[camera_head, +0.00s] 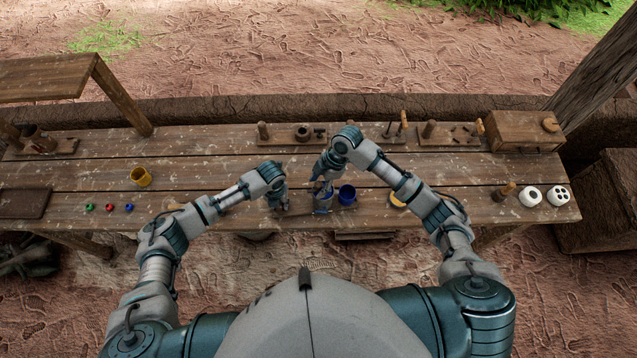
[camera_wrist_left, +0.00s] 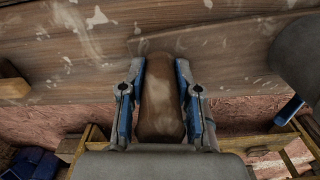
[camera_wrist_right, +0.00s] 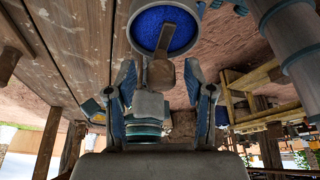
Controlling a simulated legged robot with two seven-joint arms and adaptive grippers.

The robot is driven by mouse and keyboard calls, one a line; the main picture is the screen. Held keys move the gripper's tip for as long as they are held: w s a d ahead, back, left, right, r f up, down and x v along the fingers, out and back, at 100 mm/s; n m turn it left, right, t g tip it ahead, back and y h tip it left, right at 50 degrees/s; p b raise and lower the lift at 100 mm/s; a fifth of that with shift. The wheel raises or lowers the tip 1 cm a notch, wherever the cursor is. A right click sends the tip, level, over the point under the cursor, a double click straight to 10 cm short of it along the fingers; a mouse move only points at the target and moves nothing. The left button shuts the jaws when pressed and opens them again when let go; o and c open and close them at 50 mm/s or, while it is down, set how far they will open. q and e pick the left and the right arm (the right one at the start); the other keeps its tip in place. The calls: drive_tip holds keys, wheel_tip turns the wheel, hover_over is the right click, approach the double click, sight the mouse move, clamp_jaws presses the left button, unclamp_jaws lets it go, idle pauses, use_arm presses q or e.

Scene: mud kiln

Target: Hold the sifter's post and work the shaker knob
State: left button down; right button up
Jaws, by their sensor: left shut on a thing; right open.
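The sifter (camera_head: 322,205) sits at the table's front edge, mostly hidden by my right gripper. In the right wrist view its round pan (camera_wrist_right: 165,30) has a pale rim and blue contents, with a grey bar ending in a brown knob (camera_wrist_right: 160,73). My right gripper (camera_head: 322,184) is open; its fingertips (camera_wrist_right: 160,80) stand on either side of the knob, with gaps showing. My left gripper (camera_head: 281,203) is shut on the brown, rounded post (camera_wrist_left: 160,100), which shows between its fingers in the left wrist view. The post is hidden in the head view.
Wooden stands (camera_head: 292,135) line the back. The table between left arm and yellow cup is clear.

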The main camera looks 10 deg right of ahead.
drive_tip(key=shift+f, duration=0.15)
clamp_jaws()
drive_tip(key=shift+d, duration=1.8)
unclamp_jaws()
drive_tip(key=v, duration=1.2)
drive_tip(key=shift+f, duration=0.1)
